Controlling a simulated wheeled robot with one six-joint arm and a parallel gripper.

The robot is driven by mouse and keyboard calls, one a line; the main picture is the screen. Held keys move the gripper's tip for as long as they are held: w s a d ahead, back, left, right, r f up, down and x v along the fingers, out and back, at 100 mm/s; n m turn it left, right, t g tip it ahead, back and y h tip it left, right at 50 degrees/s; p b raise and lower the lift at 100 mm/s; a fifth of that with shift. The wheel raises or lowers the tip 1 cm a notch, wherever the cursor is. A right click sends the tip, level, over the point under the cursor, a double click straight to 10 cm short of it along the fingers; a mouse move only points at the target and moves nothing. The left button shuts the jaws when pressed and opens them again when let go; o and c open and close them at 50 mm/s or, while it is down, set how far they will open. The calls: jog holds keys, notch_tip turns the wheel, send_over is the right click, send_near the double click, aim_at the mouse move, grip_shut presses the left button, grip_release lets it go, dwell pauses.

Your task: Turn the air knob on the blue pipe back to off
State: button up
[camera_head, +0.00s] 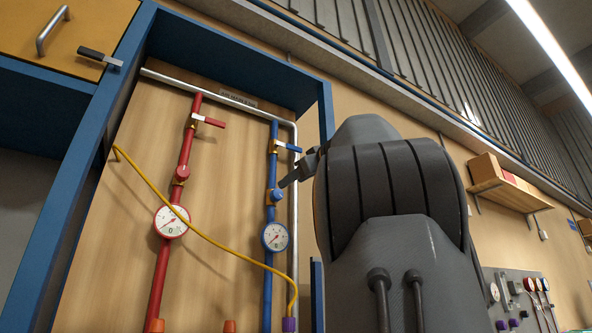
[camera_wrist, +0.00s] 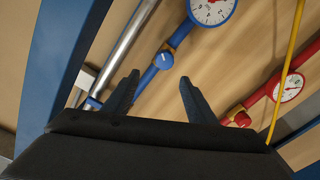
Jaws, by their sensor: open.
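The blue pipe (camera_head: 268,286) runs upright on the wooden panel. Its round blue air knob (camera_head: 275,195) sits above a blue-rimmed gauge (camera_head: 274,237) and below a blue lever valve (camera_head: 286,147). My gripper (camera_head: 286,182) is close to the knob, coming from the right. In the wrist view, the open gripper (camera_wrist: 159,79) has empty space between its fingers. The blue knob (camera_wrist: 163,60) appears just beyond the fingertips, roughly centred between them. I see no contact. The knob's setting is too small to read.
A red pipe (camera_head: 161,270) with its own knob, gauge and lever stands left of the blue pipe. A yellow hose (camera_head: 215,243) crosses in front of both pipes. A silver pipe (camera_head: 294,220) runs right of the blue pipe, inside the blue frame (camera_head: 58,217).

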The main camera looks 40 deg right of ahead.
aim_at(279, 194)
jog(key=w+m+p, duration=0.2)
jog(key=w+p, duration=0.1)
jog(key=w+d+f+m+p, duration=0.1)
jog(key=w+m+p, duration=0.1)
jog(key=w+p, duration=0.2)
jog(key=w+d+m+p, duration=0.1)
jog(key=w+m+p, duration=0.1)
jog(key=w+p, duration=0.1)
jog(key=shift+w+f+h, duration=0.15)
jog(key=shift+w+h, duration=0.05)
jog(key=shift+h, duration=0.1)
jog(key=c, duration=1.3)
jog(key=n+b, duration=0.2)
jog(key=b, duration=0.1)
jog(key=shift+f, duration=0.1)
jog(key=shift+n+b, duration=0.45)
jog(key=shift+n, duration=0.15)
jog(key=shift+d+b, duration=0.1)
jog(key=shift+b, duration=0.3)
